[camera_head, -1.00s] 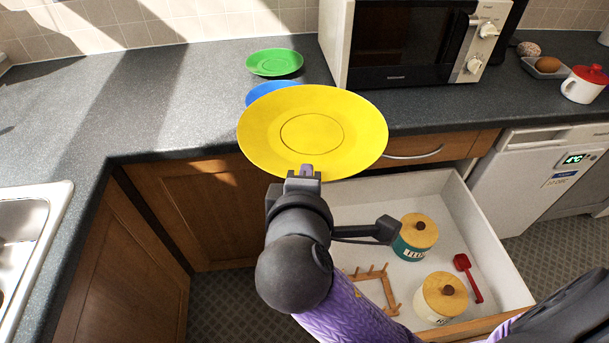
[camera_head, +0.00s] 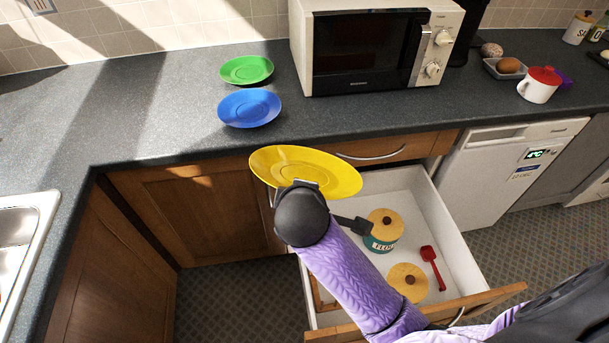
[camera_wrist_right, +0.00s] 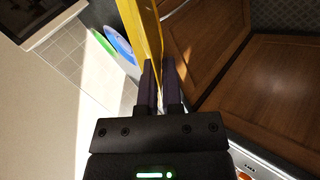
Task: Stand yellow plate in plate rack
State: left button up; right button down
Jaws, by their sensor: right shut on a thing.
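The yellow plate (camera_head: 315,170) is held in the air over the drawer's left rear part and the counter's front edge. It is tilted in the head view. My right gripper (camera_head: 300,185) is shut on its near rim. In the right wrist view the plate (camera_wrist_right: 144,40) shows edge-on at the fingertips of the gripper (camera_wrist_right: 160,75). The wooden plate rack (camera_head: 318,293) lies low in the open drawer; my right arm hides most of it, and only a sliver shows at its left. My left gripper is not in view.
A blue plate (camera_head: 249,107) and a green plate (camera_head: 246,69) lie on the counter, left of a microwave (camera_head: 370,50).

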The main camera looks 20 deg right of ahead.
pick_arm(q)
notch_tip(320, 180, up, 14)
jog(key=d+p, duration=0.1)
jog(key=p, duration=1.2)
pick_arm(e)
jog(key=s+d+f+m+g+y, duration=0.4)
jog(key=d+f+m+y, duration=0.15)
jog(key=m, duration=0.75)
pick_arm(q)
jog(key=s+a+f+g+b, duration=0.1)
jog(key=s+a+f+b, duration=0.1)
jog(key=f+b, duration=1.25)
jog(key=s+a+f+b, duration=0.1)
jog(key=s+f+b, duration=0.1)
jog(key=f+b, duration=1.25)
pick_arm(e)
notch_tip(320, 180, down, 28)
jog(key=shift+f, duration=0.2)
jog(key=c, duration=0.8)
grip_release()
jog(key=shift+s, duration=0.1)
jog(key=shift+o, duration=0.5)
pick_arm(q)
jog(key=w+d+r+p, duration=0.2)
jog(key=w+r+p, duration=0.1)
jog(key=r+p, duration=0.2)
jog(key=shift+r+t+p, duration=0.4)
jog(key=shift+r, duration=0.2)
pick_arm(e)
jog(key=v, duration=1)
